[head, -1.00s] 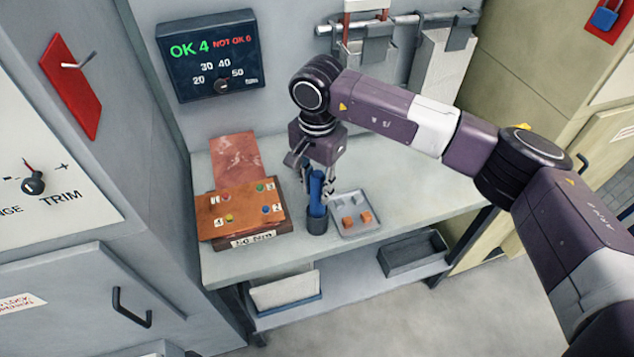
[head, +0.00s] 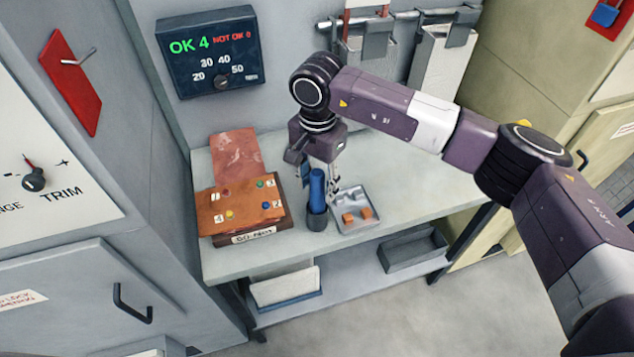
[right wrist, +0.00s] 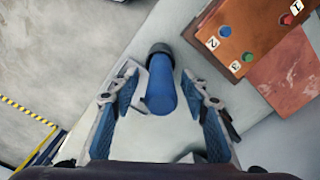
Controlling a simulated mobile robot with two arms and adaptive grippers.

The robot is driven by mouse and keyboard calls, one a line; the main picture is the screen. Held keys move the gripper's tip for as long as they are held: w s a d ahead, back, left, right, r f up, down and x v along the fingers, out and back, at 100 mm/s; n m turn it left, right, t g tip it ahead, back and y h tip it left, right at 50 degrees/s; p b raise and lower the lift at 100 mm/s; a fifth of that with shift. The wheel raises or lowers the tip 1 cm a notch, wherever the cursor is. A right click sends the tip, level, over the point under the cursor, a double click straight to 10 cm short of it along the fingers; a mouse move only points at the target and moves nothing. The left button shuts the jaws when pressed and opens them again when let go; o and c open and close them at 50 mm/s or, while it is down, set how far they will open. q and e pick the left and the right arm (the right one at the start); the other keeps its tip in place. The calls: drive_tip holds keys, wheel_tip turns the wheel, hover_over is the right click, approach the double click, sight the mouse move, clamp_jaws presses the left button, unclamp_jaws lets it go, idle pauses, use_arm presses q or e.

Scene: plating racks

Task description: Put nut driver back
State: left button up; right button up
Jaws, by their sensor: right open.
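The nut driver (head: 317,188) shows as a blue handle standing upright in a dark round holder (head: 317,221) on the bench. Its lower part is hidden inside the holder. My right gripper (head: 326,185) is open just behind and above the handle, pointing down. In the right wrist view the blue handle (right wrist: 161,88) lies between the two spread fingers, with a gap on each side, and the dark holder (right wrist: 160,48) is at its far end. My left gripper is not in view.
A wooden block with an orange plate and coloured buttons (head: 235,208) stands left of the holder. A metal tray (head: 376,222) with orange cubes is close on the right. A display box (head: 207,55) hangs on the wall. Bench surface (head: 430,190) is free further right.

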wheel_tip(320, 180, up, 11)
drive_tip(key=b, duration=0.4)
drive_tip(key=shift+b, duration=0.3)
drive_tip(key=shift+r, duration=0.45)
